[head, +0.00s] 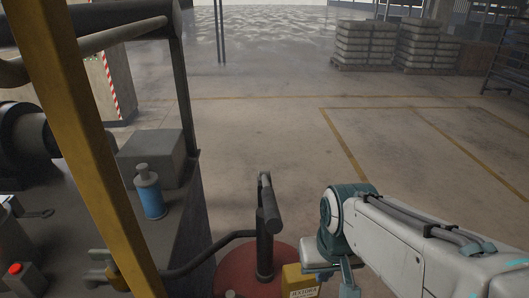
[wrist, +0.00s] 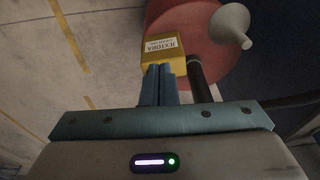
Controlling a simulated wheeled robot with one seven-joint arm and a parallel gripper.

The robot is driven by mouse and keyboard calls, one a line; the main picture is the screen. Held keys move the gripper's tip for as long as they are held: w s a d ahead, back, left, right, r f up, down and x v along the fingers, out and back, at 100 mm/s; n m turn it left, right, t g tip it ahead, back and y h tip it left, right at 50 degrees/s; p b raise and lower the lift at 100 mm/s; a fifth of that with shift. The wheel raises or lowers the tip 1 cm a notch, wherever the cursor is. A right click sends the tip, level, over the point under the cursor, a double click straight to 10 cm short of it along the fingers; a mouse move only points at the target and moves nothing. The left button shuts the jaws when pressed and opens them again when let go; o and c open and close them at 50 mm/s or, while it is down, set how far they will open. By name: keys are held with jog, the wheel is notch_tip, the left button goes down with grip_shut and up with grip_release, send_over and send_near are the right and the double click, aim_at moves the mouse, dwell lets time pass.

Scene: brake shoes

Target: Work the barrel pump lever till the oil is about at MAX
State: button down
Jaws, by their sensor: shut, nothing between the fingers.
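The red barrel (head: 232,272) stands at the bottom middle of the head view, with the dark pump column (head: 265,248) rising from its top. The pump lever (head: 268,204) is at the head of the column, and a dark hose runs off to the left. The barrel top (wrist: 195,28) and a pale flared lever end (wrist: 232,25) show in the wrist view. My gripper (wrist: 158,70) is shut and empty, its fingertips close to a yellow lettered block (wrist: 163,48); I cannot tell if they touch. No oil level or MAX mark is readable.
A yellow post (head: 85,140) crosses the left foreground. Behind it, a dark bench holds a blue bottle (head: 150,194), a grey box (head: 152,158) and a red-button box (head: 18,275). Stacked pallets (head: 365,45) stand far right. The middle floor is open.

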jog(key=n+g+y+p, duration=0.1)
jog(key=n+g+p, duration=0.2)
jog(key=n+p, duration=0.7)
send_near(273, 200)
jog(key=d+f+m+p, duration=0.2)
jog(key=d+f, duration=0.4)
jog(key=f, duration=0.2)
jog(key=w+a+r+n+g+p, duration=0.1)
jog(key=w+r+n+p, duration=0.1)
jog(key=r+n+p, duration=0.2)
jog(key=w+a+r+n+g+y+p, duration=0.1)
jog(key=w+a+r+n+g+p, duration=0.1)
jog(key=r, duration=0.7)
jog(key=w+n+p, duration=0.1)
jog(key=n+p, duration=0.1)
jog(key=n, duration=0.1)
jog(key=shift+a+r+p, duration=0.3)
jog(key=shift+r+p, duration=0.1)
jog(key=shift+f, duration=0.1)
jog(key=p+x, duration=0.2)
jog(key=x, duration=1.1)
jog(key=shift+s+a+f, duration=0.25)
jog(key=shift+f, duration=0.15)
